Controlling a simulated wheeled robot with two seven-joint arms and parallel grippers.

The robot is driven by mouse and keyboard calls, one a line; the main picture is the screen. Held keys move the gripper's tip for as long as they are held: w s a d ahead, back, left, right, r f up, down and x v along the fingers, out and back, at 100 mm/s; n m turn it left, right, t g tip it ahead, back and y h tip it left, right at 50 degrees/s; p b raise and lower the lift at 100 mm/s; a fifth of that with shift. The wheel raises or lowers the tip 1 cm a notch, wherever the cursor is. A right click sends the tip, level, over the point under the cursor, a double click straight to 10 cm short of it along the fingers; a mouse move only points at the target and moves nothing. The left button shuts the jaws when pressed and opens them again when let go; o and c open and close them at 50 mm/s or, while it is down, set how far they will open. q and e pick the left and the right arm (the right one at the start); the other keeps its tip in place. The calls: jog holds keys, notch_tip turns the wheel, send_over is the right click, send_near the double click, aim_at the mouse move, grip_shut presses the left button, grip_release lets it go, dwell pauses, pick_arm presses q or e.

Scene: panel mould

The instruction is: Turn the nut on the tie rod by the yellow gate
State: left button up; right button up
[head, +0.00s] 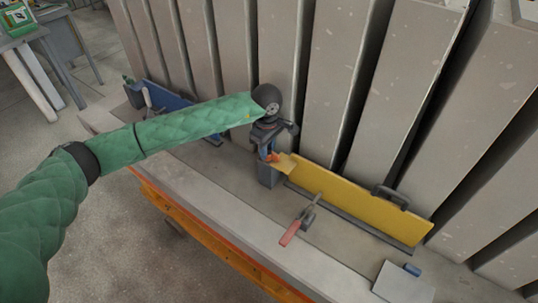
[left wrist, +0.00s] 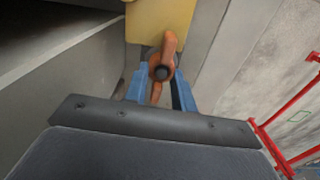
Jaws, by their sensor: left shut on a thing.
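The nut is an orange winged piece (left wrist: 169,46) on a tie rod, whose dark round end (left wrist: 161,73) shows in its middle in the left wrist view. One wing points up and one down. In the head view the nut (head: 272,157) is small and partly hidden by my gripper. The yellow gate (head: 352,197) stands to the right of it, and its end also shows behind the nut in the left wrist view (left wrist: 150,20). My left gripper (head: 266,152) has its blue fingers (left wrist: 160,90) on either side of the nut and is shut on it.
Tall grey panels (head: 275,50) rise behind the grey bench (head: 225,195). A red-handled clamp (head: 292,231) sits in front of the yellow gate. A blue gate (head: 170,102) is at the left, partly behind my arm. A grey plate (head: 400,287) lies at the front right.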

pick_arm(q)
jog(key=shift+w+f+m+b, duration=0.1)
jog(key=shift+f+m+b, duration=0.15)
jog(key=shift+m+b, duration=1.35)
jog(key=shift+r+b, duration=0.1)
jog(key=shift+b, duration=0.5)
jog(key=shift+r, duration=0.15)
